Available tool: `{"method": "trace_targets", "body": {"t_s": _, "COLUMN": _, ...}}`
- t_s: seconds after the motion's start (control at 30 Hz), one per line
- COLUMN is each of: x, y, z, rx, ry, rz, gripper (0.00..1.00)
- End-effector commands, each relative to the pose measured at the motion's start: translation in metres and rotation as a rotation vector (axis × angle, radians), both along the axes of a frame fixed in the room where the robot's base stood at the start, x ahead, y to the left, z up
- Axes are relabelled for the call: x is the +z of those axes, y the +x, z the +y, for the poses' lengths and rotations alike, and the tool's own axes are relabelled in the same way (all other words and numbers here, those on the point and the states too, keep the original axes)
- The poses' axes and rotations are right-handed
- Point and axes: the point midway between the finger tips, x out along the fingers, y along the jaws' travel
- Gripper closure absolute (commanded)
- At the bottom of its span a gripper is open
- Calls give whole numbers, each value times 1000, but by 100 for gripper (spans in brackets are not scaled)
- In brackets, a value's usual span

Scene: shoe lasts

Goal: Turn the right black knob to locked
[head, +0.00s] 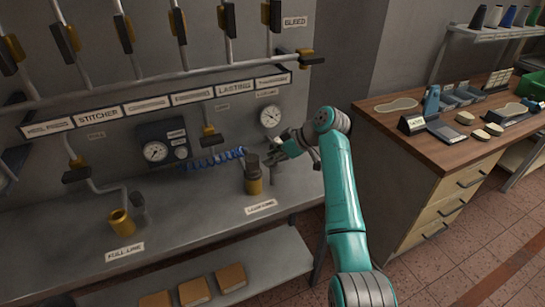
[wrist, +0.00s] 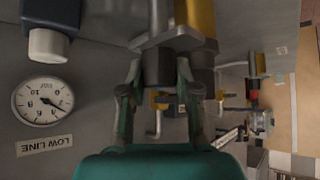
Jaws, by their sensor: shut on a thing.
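In the head view, my gripper (head: 278,155) is at the right-hand valve on the grey bench, just right of its brass cylinder (head: 254,186). In the wrist view, my gripper (wrist: 158,76) has its two fingers closed on the sides of a dark knob (wrist: 158,66), with brass parts (wrist: 196,18) beside it. My fingers and wrist cover much of the knob in the head view. The locked mark and the knob's exact angle cannot be made out. A left-hand brass valve (head: 122,223) with a dark knob (head: 138,199) stands further left, apart from my gripper.
A round gauge (head: 270,116) is on the back panel just above my gripper; another gauge (head: 155,151) is further left. A blue coiled hose (head: 226,156) runs to the right-hand valve. A wooden workbench (head: 425,160) stands at right. Pipes with valve handles line the panel above.

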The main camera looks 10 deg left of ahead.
Motion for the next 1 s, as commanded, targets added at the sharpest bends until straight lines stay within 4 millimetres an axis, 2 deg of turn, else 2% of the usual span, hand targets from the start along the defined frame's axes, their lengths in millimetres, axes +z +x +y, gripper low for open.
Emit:
{"method": "trace_targets", "body": {"t_s": 0.37, "x": 0, "y": -1, "z": 0, "rx": -112, "ry": 1, "rz": -2, "gripper": 100}}
{"method": "trace_targets", "body": {"t_s": 1.0, "x": 0, "y": -1, "z": 1, "rx": -687, "ry": 0, "rz": -4, "gripper": 100}}
